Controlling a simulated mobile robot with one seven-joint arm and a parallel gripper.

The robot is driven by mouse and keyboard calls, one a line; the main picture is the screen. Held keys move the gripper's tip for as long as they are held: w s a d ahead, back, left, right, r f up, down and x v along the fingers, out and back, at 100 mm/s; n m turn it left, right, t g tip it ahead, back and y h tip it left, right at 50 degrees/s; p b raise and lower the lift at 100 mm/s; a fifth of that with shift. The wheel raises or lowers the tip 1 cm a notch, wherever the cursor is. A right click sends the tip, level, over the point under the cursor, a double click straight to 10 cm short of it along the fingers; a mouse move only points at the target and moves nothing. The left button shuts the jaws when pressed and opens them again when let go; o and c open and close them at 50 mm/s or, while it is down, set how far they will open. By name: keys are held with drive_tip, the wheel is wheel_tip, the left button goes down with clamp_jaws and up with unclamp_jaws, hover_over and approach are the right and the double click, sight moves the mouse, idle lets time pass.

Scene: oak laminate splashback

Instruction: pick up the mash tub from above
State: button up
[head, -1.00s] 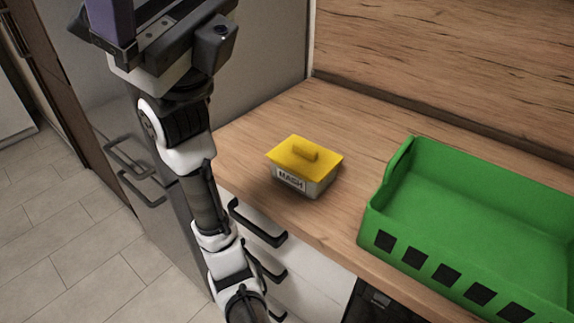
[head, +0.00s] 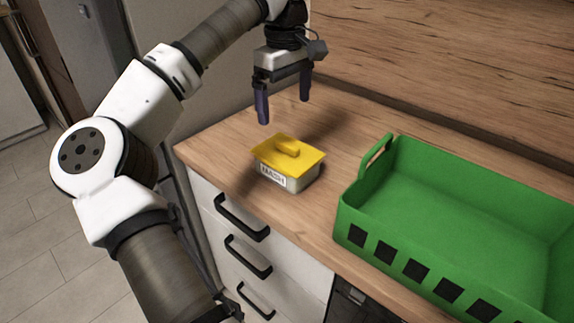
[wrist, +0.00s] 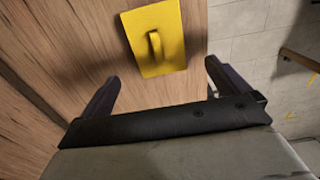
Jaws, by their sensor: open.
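The mash tub (head: 287,175) is a small pale box with a yellow lid, a raised handle on the lid and a label reading MASH. It stands upright on the wooden counter. My gripper (head: 284,108) is open and empty, pointing down above the tub, with clear space between the fingertips and the lid. In the wrist view the yellow lid (wrist: 165,45) with its handle lies beyond the fingertips, and my gripper (wrist: 158,85) has its two fingers spread apart. The tub's sides are hidden in that view.
A large green crate (head: 450,215) with square holes stands on the counter to the right of the tub. The wooden splashback (head: 460,70) rises behind. Drawers with black handles (head: 243,218) are below the front edge. The counter (head: 215,145) left of the tub is clear.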

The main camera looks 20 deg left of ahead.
sight(287, 144)
wheel_tip(287, 144, down, 8)
drive_tip(key=shift+p, duration=0.35)
drive_tip(key=shift+w+d+f+p, duration=0.1)
drive_tip(key=shift+f+p, duration=0.15)
drive_tip(key=shift+f, duration=0.65)
drive_tip(key=shift+w+a+f+p, duration=0.1)
drive_tip(key=shift+f+p, duration=0.2)
drive_tip(key=shift+f, duration=0.6)
drive_tip(key=shift+w+d+f+p, duration=0.1)
drive_tip(key=shift+f+p, duration=0.15)
drive_tip(key=shift+f, duration=0.65)
drive_tip(key=shift+c, duration=0.4)
drive_tip(key=c, duration=0.7)
drive_tip(key=shift+c, duration=0.6)
drive_tip(key=shift+r, duration=0.15)
